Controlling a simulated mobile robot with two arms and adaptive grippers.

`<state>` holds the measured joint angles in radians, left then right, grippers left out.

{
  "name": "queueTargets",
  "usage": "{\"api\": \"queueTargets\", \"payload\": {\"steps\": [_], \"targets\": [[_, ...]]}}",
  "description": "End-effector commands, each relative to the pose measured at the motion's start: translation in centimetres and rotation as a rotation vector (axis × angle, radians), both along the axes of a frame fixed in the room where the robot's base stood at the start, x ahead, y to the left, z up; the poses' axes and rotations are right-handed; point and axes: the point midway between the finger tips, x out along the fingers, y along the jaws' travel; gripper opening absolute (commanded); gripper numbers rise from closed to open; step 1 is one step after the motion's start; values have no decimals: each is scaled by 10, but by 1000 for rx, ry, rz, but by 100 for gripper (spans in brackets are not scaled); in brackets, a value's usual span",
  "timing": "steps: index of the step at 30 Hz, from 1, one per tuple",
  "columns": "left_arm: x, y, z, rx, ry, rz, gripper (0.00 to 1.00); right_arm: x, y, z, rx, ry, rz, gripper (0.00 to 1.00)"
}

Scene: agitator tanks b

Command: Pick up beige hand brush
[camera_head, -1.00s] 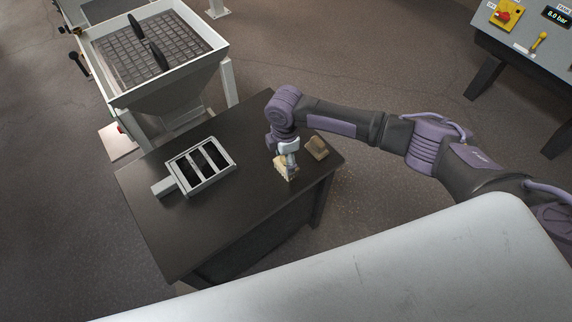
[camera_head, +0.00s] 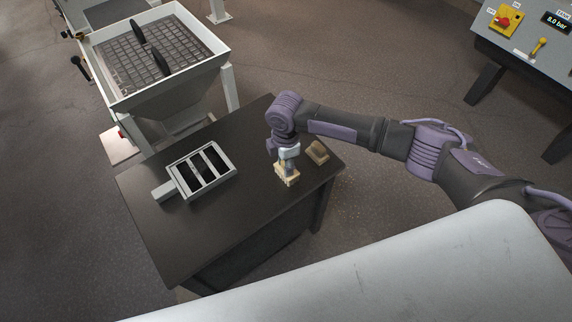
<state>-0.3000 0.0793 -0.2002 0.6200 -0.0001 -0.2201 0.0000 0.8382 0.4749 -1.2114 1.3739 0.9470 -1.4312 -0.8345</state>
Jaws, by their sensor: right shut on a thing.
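The beige hand brush (camera_head: 288,178) is at the right part of the dark table (camera_head: 230,225), near its front right edge. My right gripper (camera_head: 287,168) points down over the brush and is shut on it, hiding part of its top. I cannot tell whether the brush touches the table or is held just above it. My left gripper is not in view.
A brownish block-like object (camera_head: 317,152) lies close to the right of the gripper. A grey frame with slots and a handle (camera_head: 203,170) lies on the table's left part. A hopper with a grid (camera_head: 170,80) stands behind; a control panel (camera_head: 530,35) is far right.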

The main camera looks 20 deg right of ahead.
Motion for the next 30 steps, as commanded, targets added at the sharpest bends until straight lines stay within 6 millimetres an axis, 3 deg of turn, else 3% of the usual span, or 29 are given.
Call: {"api": "queueTargets", "payload": {"steps": [8, 21, 30], "targets": [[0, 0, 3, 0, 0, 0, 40, 2, 1, 38, 4, -6, 0, 0], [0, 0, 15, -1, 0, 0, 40, -83, -36, 94, 1, -2, 1, 0], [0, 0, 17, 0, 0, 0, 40, -106, -45, 108, 1, -2, -1, 0]]}}
